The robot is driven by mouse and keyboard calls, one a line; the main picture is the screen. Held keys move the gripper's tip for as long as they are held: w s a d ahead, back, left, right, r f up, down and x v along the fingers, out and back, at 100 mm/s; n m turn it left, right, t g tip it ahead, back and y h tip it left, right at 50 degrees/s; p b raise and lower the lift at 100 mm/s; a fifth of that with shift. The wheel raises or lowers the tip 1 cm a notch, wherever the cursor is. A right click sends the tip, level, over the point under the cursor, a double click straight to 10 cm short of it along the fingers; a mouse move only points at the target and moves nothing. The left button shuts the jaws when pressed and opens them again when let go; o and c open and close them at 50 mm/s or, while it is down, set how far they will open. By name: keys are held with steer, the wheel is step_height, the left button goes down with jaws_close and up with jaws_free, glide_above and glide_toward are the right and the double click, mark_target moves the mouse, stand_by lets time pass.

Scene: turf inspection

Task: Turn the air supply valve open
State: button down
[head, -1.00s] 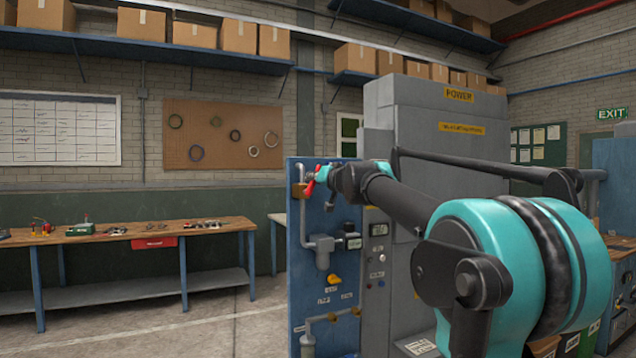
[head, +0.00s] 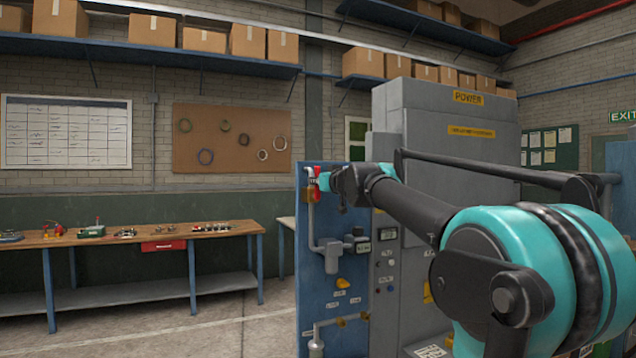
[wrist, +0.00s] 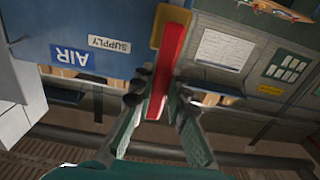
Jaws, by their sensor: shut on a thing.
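The red lever (head: 313,188) of the air supply valve is at the top of a grey pipe on the blue panel (head: 312,270) in the head view. It looks about upright there, in line with the pipe. My gripper (head: 328,181) reaches it from the right. In the wrist view the red lever (wrist: 167,68) runs between the two fingers of my gripper (wrist: 160,95), which are shut on it. A yellow valve part (wrist: 157,28) shows behind the lever's upper end. The AIR label (wrist: 72,57) and SUPPLY label (wrist: 109,44) appear upside down beside it.
A grey POWER cabinet (head: 450,130) stands right beside the panel, behind my arm. Lower on the panel are a gauge (head: 362,237) and a yellow knob (head: 342,282). A workbench (head: 130,236) with tools stands at left. The floor (head: 230,325) before it is clear.

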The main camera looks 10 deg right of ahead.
steer(key=c, duration=1.5)
jaws_free()
steer(key=v, duration=1.2)
steer(key=shift+f, duration=0.1)
